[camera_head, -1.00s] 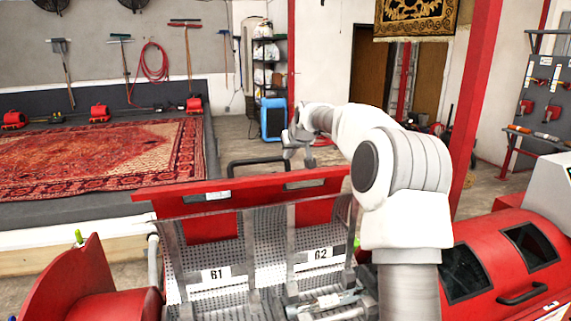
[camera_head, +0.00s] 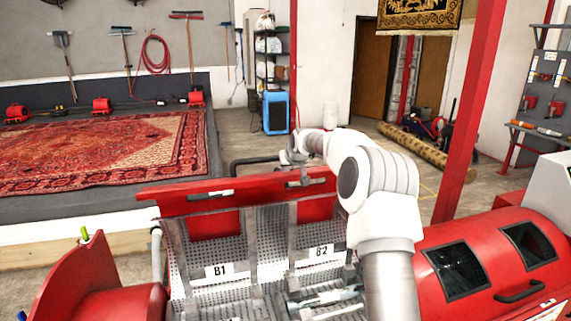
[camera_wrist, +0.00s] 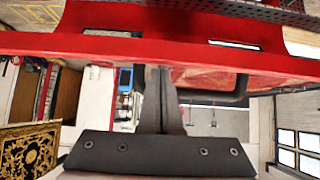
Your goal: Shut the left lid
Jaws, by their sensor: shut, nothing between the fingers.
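The left lid (camera_head: 235,193) is red and stands raised open, its long upper edge crossing the head view behind the perforated metal compartments. A black bar handle (camera_head: 252,163) shows beyond that edge; part of it also shows in the wrist view (camera_wrist: 238,96), right of the fingers. My gripper (camera_head: 303,178) is at the upper edge, right of the handle. In the wrist view my gripper (camera_wrist: 160,72) is shut and empty, its fingertips close to the red edge (camera_wrist: 190,55). I cannot tell whether they touch it.
The right lid (camera_head: 490,262), red with dark windows and a black handle, is shut. Perforated compartments (camera_head: 270,240) with numbered tags lie open in front of the raised lid. A red post (camera_head: 468,110) stands at right. A patterned rug (camera_head: 110,155) lies behind at left.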

